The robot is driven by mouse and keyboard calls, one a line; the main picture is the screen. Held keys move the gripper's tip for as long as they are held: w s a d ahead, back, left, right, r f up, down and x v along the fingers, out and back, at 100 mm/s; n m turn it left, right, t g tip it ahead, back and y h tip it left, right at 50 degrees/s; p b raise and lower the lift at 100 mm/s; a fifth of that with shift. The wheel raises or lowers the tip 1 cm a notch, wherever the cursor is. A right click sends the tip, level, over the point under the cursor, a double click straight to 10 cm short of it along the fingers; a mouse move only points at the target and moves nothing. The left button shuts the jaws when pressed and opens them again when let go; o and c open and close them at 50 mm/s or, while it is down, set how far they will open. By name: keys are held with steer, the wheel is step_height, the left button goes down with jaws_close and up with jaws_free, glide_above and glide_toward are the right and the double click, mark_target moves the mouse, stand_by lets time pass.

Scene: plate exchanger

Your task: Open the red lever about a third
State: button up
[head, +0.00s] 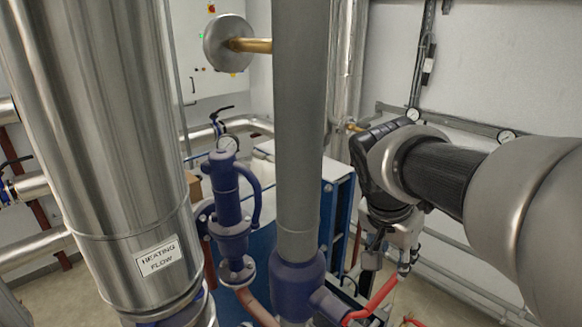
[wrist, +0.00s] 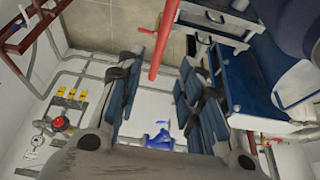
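The red lever (head: 374,300) shows low in the head view, right of the grey vertical pipe, slanting up to the right from a blue valve body (head: 330,303). Its upper end is close below my gripper (head: 385,262), which hangs downward. In the wrist view the lever (wrist: 166,38) comes in from the top edge, and its free end appears between my gripper's two spread fingers (wrist: 166,70). The gripper is open, with gaps visible on both sides of the lever. I cannot tell from these views how deep the lever sits between the fingers.
The grey vertical pipe (head: 299,120) stands left of my arm. A large metal pipe labelled "Heating flow" (head: 105,150) and a blue valve (head: 229,205) are farther left. A blue-framed plate unit (head: 338,215) stands behind. Wall pipes with gauges (head: 507,136) run at the right.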

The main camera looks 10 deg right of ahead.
mark_target(393, 279)
steer(key=x, duration=0.9)
steer(key=shift+c, duration=0.4)
jaws_close()
